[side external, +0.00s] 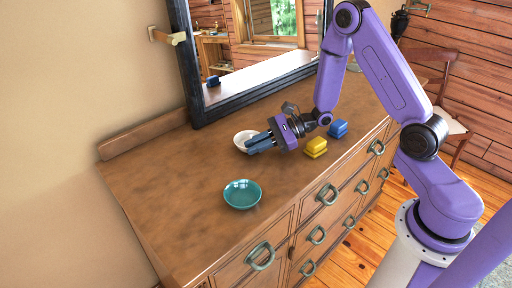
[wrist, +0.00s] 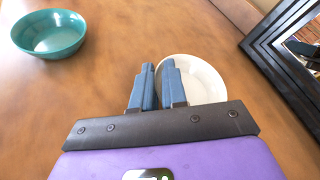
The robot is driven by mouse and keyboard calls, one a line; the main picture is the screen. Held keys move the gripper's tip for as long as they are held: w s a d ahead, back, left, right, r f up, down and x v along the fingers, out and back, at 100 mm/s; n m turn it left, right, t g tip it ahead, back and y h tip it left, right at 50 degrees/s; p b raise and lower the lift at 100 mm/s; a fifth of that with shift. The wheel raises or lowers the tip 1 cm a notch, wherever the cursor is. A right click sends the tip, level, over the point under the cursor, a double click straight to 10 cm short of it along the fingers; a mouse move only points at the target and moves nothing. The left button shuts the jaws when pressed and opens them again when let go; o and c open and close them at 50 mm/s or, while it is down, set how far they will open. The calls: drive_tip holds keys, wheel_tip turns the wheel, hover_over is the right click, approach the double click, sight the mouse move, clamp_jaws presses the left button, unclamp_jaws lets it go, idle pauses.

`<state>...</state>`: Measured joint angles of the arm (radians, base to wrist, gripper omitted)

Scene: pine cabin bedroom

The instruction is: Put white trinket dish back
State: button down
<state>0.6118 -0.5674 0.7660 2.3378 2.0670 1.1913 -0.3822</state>
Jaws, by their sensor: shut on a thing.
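The white trinket dish (side external: 240,137) is a small round dish by the mirror's foot on the dresser top. In the wrist view the white dish (wrist: 205,80) lies just beyond and right of the blue fingertips. My gripper (side external: 256,143) has its jaws close together at the dish's near rim; in the wrist view the fingers (wrist: 158,75) overlap the dish's left edge. They are shut on its rim. The fingers hide part of the dish, and I cannot tell whether it touches the dresser top.
A teal bowl (side external: 242,194) stands on the dresser (side external: 165,180) nearer the front edge. A yellow block-like thing (side external: 316,147) and a blue one (side external: 338,129) stand to the right, under my arm. The mirror (side external: 190,80) rises behind. The dresser's left part is clear.

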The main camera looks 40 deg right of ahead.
drive_tip(key=shift+f, duration=0.45)
drive_tip(key=shift+f, duration=0.1)
drive_tip(key=c, duration=1.2)
unclamp_jaws()
drive_tip(key=shift+o, duration=0.2)
